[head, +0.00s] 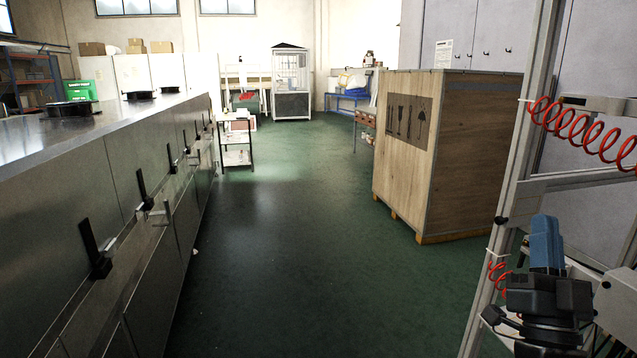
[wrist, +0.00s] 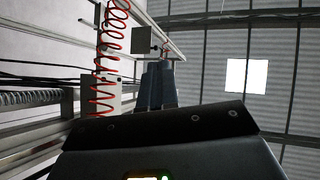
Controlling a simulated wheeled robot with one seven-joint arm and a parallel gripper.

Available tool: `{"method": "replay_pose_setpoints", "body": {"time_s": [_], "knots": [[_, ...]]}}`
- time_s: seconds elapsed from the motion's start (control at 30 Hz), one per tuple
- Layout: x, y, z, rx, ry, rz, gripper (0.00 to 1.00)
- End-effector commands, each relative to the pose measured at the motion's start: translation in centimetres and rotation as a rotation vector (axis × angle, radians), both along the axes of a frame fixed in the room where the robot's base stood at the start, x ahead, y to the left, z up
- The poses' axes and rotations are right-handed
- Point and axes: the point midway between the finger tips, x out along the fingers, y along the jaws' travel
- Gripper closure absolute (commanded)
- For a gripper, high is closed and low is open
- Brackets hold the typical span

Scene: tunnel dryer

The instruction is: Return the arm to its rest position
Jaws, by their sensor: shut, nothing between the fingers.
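My gripper (head: 545,222) is at the lower right of the head view, with its blue fingers pointing up above a black body. It is shut and empty. In the wrist view the fingers (wrist: 160,68) stand close together above the dark gripper housing, against the wall and ceiling. My gripper is in front of a pale metal frame, and I cannot tell how close it is to the frame.
A long steel cabinet (head: 150,215) with black handles runs along the left. A wooden crate (head: 475,165) stands on the right. Red coiled hoses (head: 580,130) hang near my gripper. The green floor (head: 290,250) between cabinet and crate is clear. A small trolley (head: 237,158) stands farther back.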

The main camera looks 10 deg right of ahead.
Motion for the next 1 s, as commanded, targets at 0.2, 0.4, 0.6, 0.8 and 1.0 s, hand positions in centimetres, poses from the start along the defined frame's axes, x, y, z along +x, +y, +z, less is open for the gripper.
{"method": "replay_pose_setpoints", "body": {"time_s": [0.2,0.4,0.6,0.8,1.0], "knots": [[-5.3,4.2,-7.5,-0.004,0.215,0.039,1.00],[-10.9,7.5,-12.6,-0.014,0.405,0.078,1.00],[-17.2,10.3,-16.2,-0.032,0.594,0.117,1.00],[-23.7,12.7,-18.3,-0.055,0.782,0.161,1.00],[-30.1,14.4,-19.1,-0.084,0.966,0.203,1.00]]}}
